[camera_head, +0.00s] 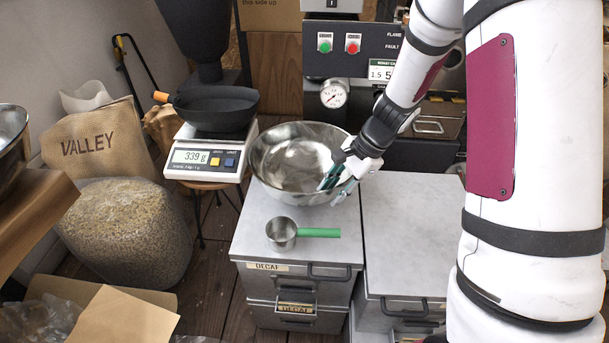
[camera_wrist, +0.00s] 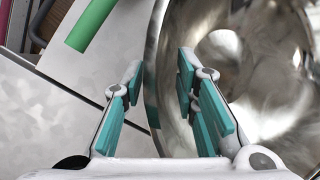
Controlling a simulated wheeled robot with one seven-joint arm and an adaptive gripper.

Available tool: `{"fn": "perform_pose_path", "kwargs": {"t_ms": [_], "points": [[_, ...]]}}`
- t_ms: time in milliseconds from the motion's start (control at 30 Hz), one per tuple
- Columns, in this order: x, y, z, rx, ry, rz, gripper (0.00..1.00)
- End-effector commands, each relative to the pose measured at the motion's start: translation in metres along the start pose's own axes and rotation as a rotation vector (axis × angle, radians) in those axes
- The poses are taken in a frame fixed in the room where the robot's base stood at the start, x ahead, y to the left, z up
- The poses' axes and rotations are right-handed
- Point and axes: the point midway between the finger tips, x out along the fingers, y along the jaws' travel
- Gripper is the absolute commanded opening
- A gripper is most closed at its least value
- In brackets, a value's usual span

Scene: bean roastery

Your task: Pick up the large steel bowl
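The large steel bowl (camera_head: 285,165) sits on the left grey cabinet top, behind a steel scoop. My gripper (camera_head: 340,184) is at the bowl's right front rim, pointing down. In the wrist view the bowl (camera_wrist: 255,85) fills the right side. My gripper (camera_wrist: 160,95) straddles its wall there, with one teal-padded finger outside and the other inside. The fingers stand apart with a gap visible beside the wall, so the gripper looks open. The bowl's right rim is partly hidden behind my gripper in the head view.
The steel scoop (camera_head: 282,233) with a green handle (camera_head: 320,233) lies in front of the bowl. A scale (camera_head: 207,158) carrying a black pan (camera_head: 214,108) stands close on the left. The roaster panel (camera_head: 375,50) rises behind. The right cabinet top (camera_head: 412,220) is clear.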

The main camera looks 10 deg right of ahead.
Motion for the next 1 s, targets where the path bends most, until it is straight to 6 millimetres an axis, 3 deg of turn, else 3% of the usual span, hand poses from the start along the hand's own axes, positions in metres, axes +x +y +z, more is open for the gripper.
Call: {"fn": "perform_pose_path", "kwargs": {"t_ms": [267,400,800,1000], "points": [[0.007,0.0,0.0,0.0,0.0,0.0,0.27],[0.007,0.0,0.0,0.0,0.0,0.0,0.0],[0.005,-0.001,0.0,0.0,0.001,-0.002,0.0],[-0.016,-0.007,0.009,-0.003,0.003,-0.003,0.0]]}}
